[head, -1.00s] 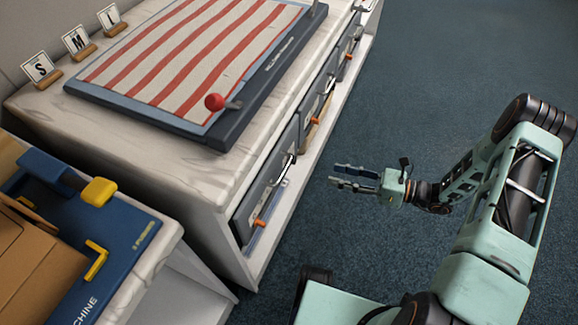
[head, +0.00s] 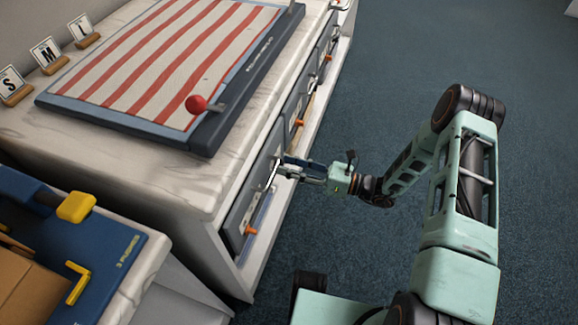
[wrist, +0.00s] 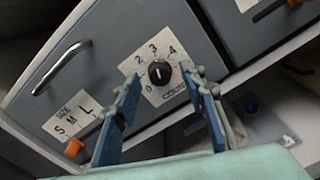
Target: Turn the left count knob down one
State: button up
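The count knob (wrist: 159,72) is a small round black dial with a pale mark, on a white plate (wrist: 170,92) with 0, 2, 3 and 4 readable around it. It sits on a dark grey drawer front (wrist: 118,50). I cannot tell for sure which number its mark points at. My gripper (wrist: 164,92) is open, its two blue fingers spread below and to either side of the knob, apart from it. In the head view, my gripper (head: 283,166) reaches the nearest drawer front (head: 255,195), and the knob is hidden there.
An orange slider (wrist: 74,147) is on a SIZE plate with S, M, L, left of the knob. A metal drawer handle (wrist: 55,68) is at upper left. A second drawer front (wrist: 250,25) lies to the right. A striped board with a red-knobbed lever (head: 196,104) lies on the counter.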

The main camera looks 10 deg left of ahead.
jog(key=shift+a, duration=0.2)
jog(key=shift+c, duration=0.2)
grip_shut()
jog(key=shift+n+b, duration=0.65)
jog(key=shift+n, duration=3.75)
